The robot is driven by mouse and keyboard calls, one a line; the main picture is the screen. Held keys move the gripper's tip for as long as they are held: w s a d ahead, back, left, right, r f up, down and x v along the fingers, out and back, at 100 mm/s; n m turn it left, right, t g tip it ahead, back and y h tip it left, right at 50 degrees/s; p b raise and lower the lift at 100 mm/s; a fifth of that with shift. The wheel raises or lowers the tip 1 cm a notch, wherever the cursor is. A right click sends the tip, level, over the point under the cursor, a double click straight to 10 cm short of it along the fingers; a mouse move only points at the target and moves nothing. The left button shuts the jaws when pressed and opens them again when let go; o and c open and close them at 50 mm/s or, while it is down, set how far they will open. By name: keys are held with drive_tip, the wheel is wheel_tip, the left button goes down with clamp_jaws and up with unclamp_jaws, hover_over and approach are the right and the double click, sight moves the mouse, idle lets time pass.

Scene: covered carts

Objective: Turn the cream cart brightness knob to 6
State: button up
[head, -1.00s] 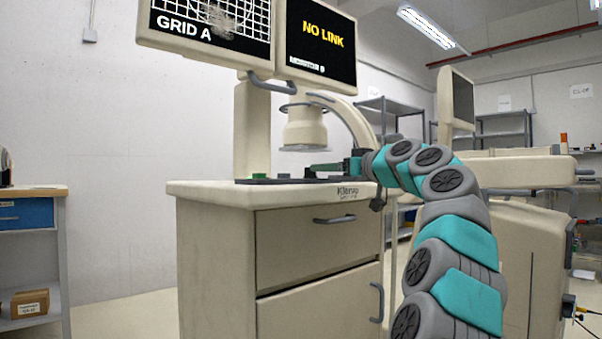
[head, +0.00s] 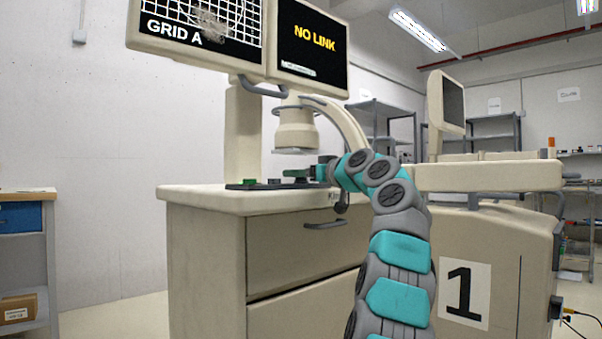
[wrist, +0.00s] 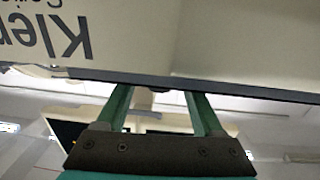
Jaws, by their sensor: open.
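The cream cart (head: 290,258) stands in the middle of the head view, with drawers in front and two monitors above. A dark strip (head: 240,186) with small green parts lies on its top. I cannot make out a brightness knob or its scale in either view. My gripper (head: 298,174) is over the cart top near its front edge, partly hidden behind my own arm. In the wrist view my gripper (wrist: 158,94) is open, its two green fingers apart, with their tips at a dark edge of a cream surface (wrist: 200,40) lettered "Kler…". A small dark spot shows between the tips.
The left monitor (head: 200,22) reads GRID A and the right one (head: 307,45) NO LINK. A cream column and curved arm with a round head (head: 297,135) rise over the cart top. Another cream unit (head: 500,260) marked 1 stands close on the right.

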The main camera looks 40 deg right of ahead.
clamp_jaws()
idle(0.6)
